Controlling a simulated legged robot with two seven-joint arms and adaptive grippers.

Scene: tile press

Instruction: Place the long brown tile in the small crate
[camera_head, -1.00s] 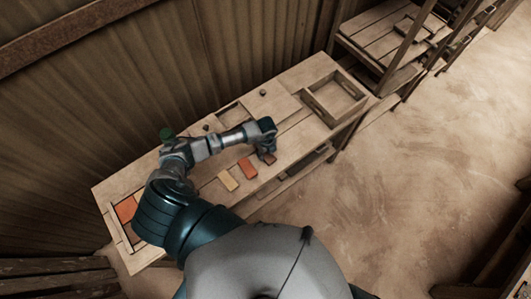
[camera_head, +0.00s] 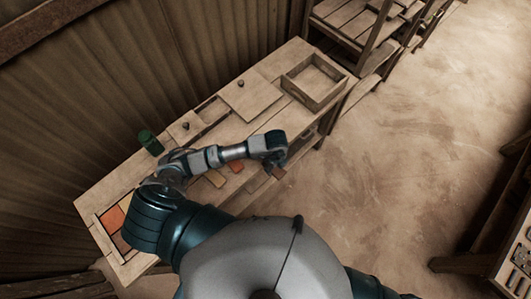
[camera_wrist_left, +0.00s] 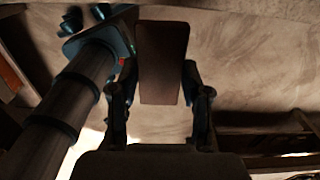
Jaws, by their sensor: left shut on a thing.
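The long brown tile (camera_wrist_left: 162,60) is between the two fingers of my left gripper (camera_wrist_left: 160,100) in the left wrist view, with its long side pointing away from the palm. In the head view, my left gripper (camera_head: 273,163) is near the table's front edge, and the tile (camera_head: 279,172) shows as a small reddish-brown piece beside it. An open wooden crate (camera_head: 289,89) stands at the far right end of the table and looks empty. The gripper is in front of the crate and apart from it. My right gripper cannot be made out.
A tray with coloured tiles (camera_head: 113,218) is at the left end. A green can (camera_head: 150,142) and flat lids with knobs (camera_head: 250,97) are along the back. Shelves stand beyond the crate.

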